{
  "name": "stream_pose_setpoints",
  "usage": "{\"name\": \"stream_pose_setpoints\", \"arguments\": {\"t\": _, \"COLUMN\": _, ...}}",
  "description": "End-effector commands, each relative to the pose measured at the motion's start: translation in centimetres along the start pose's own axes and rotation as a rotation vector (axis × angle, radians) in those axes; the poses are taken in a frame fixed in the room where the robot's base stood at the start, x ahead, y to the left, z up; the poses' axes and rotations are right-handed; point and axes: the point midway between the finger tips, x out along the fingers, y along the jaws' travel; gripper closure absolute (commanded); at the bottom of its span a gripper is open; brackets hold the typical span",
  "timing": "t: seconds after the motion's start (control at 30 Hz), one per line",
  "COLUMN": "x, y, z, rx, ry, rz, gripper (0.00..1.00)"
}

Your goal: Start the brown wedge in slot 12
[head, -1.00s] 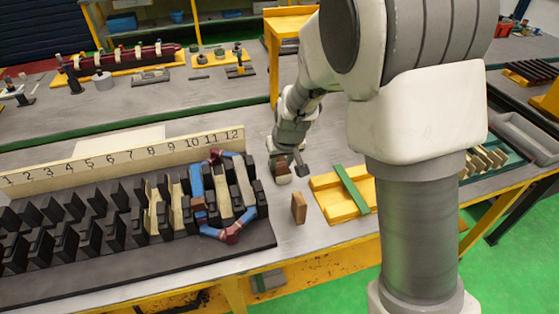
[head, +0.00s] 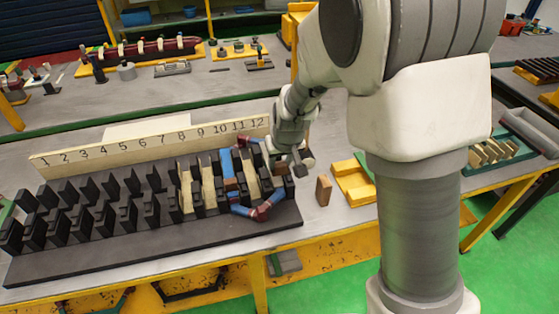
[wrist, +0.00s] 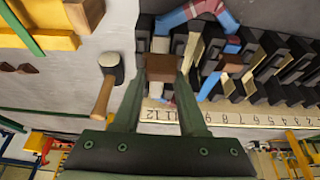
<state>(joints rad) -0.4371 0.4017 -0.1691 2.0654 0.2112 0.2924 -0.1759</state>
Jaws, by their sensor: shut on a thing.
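The dark stator block (head: 150,245) has two rows of black teeth with a numbered board (head: 150,145) behind it. Blue and dark-red coils (head: 262,212) loop around teeth near slots 10 to 12. My gripper (wrist: 160,68) is shut on the brown wedge (wrist: 160,66), which lies across between its fingertips. In the wrist view the wedge is over the slot 12 end of the stator. In the head view my gripper (head: 290,165) is at the right end of the block. Whether the wedge touches the slot is hidden.
A mallet (wrist: 108,72) with a wooden handle lies beside the stator. A small brown piece (wrist: 230,62) sits between teeth by a blue coil.

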Motion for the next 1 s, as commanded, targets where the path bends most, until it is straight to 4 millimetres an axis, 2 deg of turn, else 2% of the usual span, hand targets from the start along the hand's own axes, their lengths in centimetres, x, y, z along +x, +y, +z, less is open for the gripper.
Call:
{"name": "stream_pose_setpoints", "arguments": {"t": 0.27, "x": 0.7, "y": 0.0, "z": 0.3, "rx": 0.000, "ry": 0.000, "rz": 0.000, "gripper": 1.00}}
{"name": "stream_pose_setpoints", "arguments": {"t": 1.0, "x": 4.8, "y": 0.0, "z": 2.0, "rx": 0.000, "ry": 0.000, "rz": 0.000, "gripper": 1.00}}
